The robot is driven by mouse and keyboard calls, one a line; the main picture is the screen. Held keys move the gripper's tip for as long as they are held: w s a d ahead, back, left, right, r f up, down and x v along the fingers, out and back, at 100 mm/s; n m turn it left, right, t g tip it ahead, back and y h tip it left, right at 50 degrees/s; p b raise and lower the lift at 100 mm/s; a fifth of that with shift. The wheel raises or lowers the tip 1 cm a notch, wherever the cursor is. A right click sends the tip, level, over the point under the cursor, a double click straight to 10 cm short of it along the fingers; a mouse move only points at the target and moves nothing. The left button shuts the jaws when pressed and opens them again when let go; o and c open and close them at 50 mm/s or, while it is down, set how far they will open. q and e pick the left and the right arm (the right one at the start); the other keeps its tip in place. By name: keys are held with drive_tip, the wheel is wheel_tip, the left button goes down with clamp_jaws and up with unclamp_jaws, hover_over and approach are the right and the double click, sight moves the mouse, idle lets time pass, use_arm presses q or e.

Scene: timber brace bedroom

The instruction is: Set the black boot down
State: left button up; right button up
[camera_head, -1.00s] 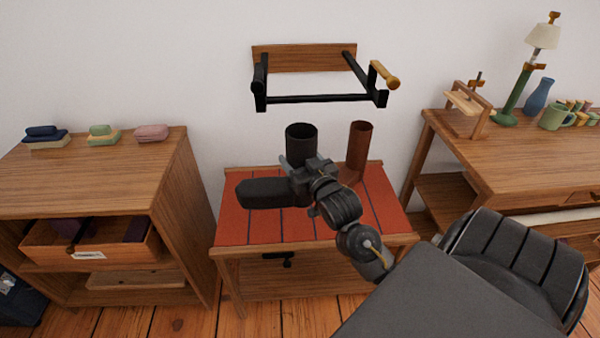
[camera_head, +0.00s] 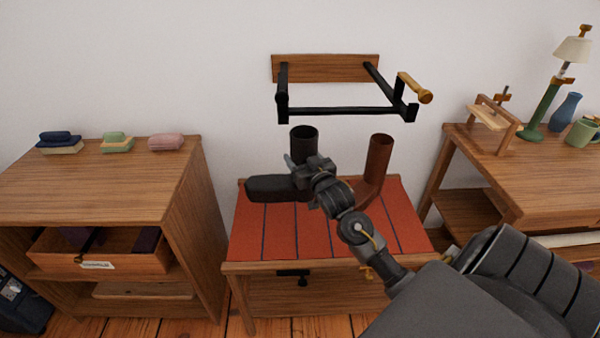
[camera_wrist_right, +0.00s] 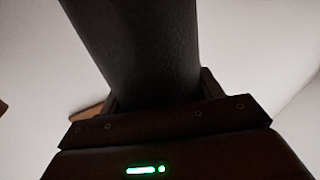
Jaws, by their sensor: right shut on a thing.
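The black boot (camera_head: 275,188) is at the back left of the red-topped bench (camera_head: 285,245), its shaft upright and its toe pointing left. My right gripper (camera_head: 308,168) is shut on the boot's shaft. The dark shaft (camera_wrist_right: 140,45) fills the middle of the right wrist view between the fingers. I cannot tell whether the sole touches the bench top. A brown boot (camera_head: 379,155) stands on the bench to the right, partly hidden behind my right arm. My left gripper is not in view.
A black wall rack (camera_head: 345,110) with a wooden handle hangs above the bench. A wooden cabinet (camera_head: 90,190) with folded cloths stands at the left. A wooden desk (camera_head: 535,185) with a lamp stands at the right.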

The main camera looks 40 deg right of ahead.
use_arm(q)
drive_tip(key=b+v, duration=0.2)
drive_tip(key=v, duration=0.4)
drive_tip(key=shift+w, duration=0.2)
use_arm(e)
drive_tip(key=w+d+f, duration=0.2)
drive_tip(key=w+f, duration=0.2)
drive_tip(key=f, duration=0.5)
drive_tip(key=shift+w+d, duration=0.3)
drive_tip(key=shift+w, duration=0.05)
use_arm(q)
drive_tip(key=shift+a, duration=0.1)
use_arm(e)
drive_tip(key=shift+f, duration=0.15)
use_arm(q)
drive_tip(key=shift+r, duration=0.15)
use_arm(e)
drive_tip(key=o, duration=1.6)
